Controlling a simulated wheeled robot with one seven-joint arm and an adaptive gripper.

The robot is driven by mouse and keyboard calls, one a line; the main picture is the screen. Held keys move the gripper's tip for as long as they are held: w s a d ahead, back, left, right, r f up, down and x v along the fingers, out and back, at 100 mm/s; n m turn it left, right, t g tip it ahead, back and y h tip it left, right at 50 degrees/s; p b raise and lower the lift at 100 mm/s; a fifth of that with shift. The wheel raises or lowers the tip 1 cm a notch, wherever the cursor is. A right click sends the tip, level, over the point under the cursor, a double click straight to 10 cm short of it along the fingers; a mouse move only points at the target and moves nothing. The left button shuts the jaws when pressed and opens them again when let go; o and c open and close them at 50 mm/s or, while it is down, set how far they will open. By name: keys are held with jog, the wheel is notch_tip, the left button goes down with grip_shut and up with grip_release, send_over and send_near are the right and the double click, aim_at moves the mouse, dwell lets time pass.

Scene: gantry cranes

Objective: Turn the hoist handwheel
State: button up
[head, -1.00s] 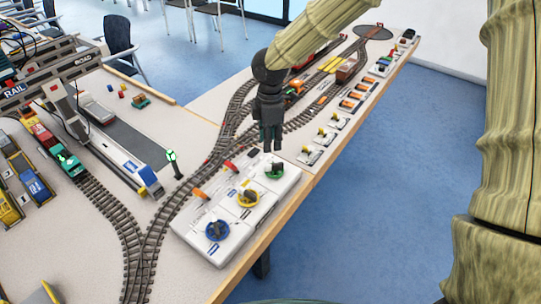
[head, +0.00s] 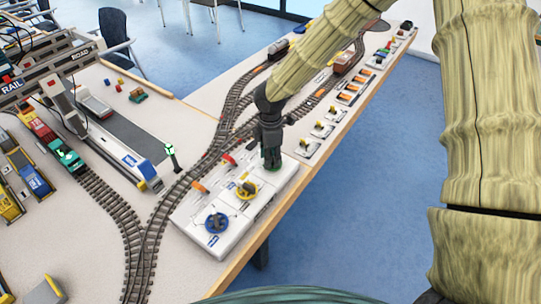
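A white control box (head: 204,236) on the table carries three handwheels in a row: a blue one (head: 217,223) nearest, a yellow one (head: 246,190) in the middle and a green one (head: 279,168) at the far end. I cannot read which is labelled hoist. My gripper (head: 272,166) points down over the green handwheel and hides most of it. Its fingertips are at or just above the wheel; contact cannot be made out. Whether the fingers are open or closed on it is too small to tell.
Orange (head: 200,186) and red (head: 229,159) levers stand along the box's left side. Model tracks (head: 150,225) curve past it. A small green signal (head: 171,157) and the gantry crane (head: 75,110) stand left. Several small switch boxes (head: 307,147) line the table's right edge.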

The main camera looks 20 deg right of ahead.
grip_shut()
jog(key=shift+m, duration=0.3)
jog(key=m+p, duration=0.1)
jog(key=m, duration=0.5)
jog(key=shift+w, duration=0.2)
jog(key=m+p, duration=0.1)
jog(key=m, duration=0.2)
jog(key=m+p, duration=0.1)
jog(key=m, duration=0.3)
jog(key=shift+w+d, duration=0.15)
jog(key=shift+d, duration=0.05)
dwell(0.5)
grip_release()
